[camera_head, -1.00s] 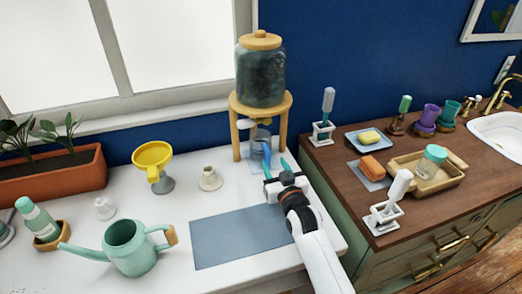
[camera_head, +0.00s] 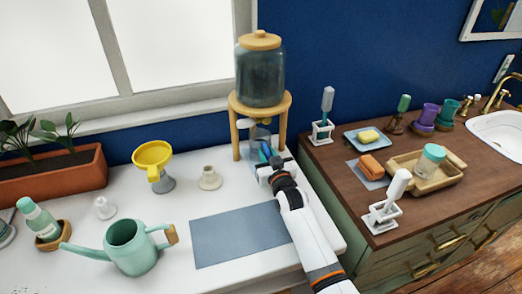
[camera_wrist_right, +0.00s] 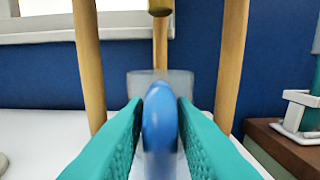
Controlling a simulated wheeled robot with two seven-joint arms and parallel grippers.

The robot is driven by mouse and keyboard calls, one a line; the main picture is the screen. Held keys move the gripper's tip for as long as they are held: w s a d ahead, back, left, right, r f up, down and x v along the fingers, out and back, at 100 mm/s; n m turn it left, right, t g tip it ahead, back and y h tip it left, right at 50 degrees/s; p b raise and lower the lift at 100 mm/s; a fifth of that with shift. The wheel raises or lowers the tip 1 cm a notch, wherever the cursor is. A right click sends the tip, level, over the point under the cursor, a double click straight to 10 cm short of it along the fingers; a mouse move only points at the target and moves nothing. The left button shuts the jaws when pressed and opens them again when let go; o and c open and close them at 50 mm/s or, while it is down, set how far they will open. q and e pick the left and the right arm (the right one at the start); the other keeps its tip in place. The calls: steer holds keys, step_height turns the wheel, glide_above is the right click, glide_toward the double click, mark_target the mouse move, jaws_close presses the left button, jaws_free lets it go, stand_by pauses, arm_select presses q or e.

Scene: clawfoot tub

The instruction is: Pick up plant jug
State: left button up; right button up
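A clear jug with a blue handle stands under the tap of the water dispenser; its handle (camera_wrist_right: 159,118) shows upright in the right wrist view, with the faint clear body (camera_wrist_right: 185,82) behind it. In the head view the jug (camera_head: 262,134) is partly hidden by the dispenser legs and my gripper. My right gripper (camera_head: 270,158) reaches in from the front. Its teal fingers (camera_wrist_right: 160,125) are on either side of the handle, very close to it, and look open; contact is unclear. My left gripper is not in view.
The wooden dispenser stand (camera_head: 286,122) has legs close on both sides of the jug. A mint watering can (camera_head: 130,247), yellow funnel (camera_head: 153,158), white stopper (camera_head: 209,178) and grey mat (camera_head: 238,235) are on the white counter. A wooden counter (camera_head: 345,170) with bath items stands right.

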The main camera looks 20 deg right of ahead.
jaws_close()
stand_by(1.1)
